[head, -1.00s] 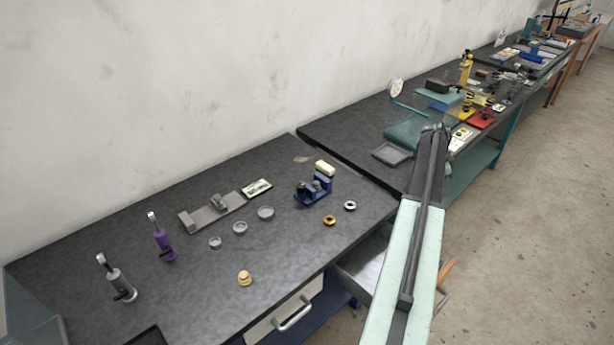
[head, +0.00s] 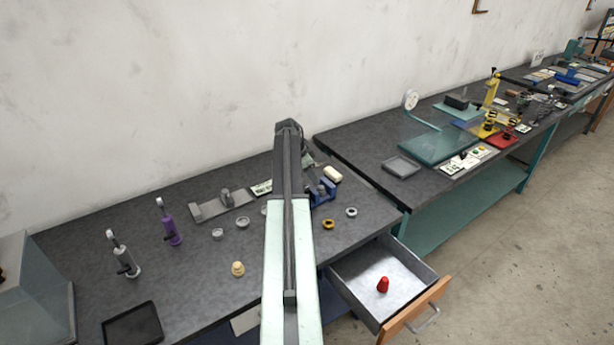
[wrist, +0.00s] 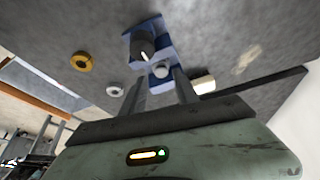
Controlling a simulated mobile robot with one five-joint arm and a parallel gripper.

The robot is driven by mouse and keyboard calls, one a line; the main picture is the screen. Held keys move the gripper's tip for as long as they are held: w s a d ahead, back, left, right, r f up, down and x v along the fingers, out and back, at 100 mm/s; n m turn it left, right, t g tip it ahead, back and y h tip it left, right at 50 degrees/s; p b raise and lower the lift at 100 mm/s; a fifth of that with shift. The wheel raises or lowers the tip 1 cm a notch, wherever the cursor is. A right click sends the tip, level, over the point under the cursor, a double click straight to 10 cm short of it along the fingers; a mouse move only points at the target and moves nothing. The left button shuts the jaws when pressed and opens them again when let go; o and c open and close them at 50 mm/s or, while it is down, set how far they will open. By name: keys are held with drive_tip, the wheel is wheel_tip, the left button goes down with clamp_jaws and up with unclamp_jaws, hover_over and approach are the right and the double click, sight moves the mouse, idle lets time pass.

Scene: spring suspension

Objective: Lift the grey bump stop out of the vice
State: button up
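The blue vice (head: 325,193) stands on the near bench, partly hidden behind my arm in the head view. In the wrist view the vice (wrist: 147,27) lies just beyond my fingertips. A rounded grey piece (wrist: 160,70), which looks like the bump stop, sits at the vice, between my two fingers in the picture. A darker cylinder (wrist: 142,48) with a bright streak is beside it. My gripper (wrist: 158,76) is open, its fingers apart; I see no contact. In the head view my arm hides the gripper.
A yellow ring (head: 328,224) and a pale ring (head: 351,212) lie in front of the vice. A cream block (head: 333,174) lies behind it. Shock absorbers (head: 170,225) stand at left.

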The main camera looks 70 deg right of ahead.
sight(318, 187)
drive_tip(key=shift+o, duration=0.7)
drive_tip(key=shift+s+d, duration=0.1)
drive_tip(key=b+x, duration=0.7)
drive_tip(key=x, duration=0.1)
drive_tip(key=shift+s+f, duration=0.1)
drive_tip(key=shift+f, duration=0.05)
clamp_jaws()
drive_tip(key=shift+w+r, duration=0.2)
drive_tip(key=shift+w, duration=0.05)
drive_tip(key=shift+r+p, duration=3.45)
drive_tip(key=shift+r, duration=0.05)
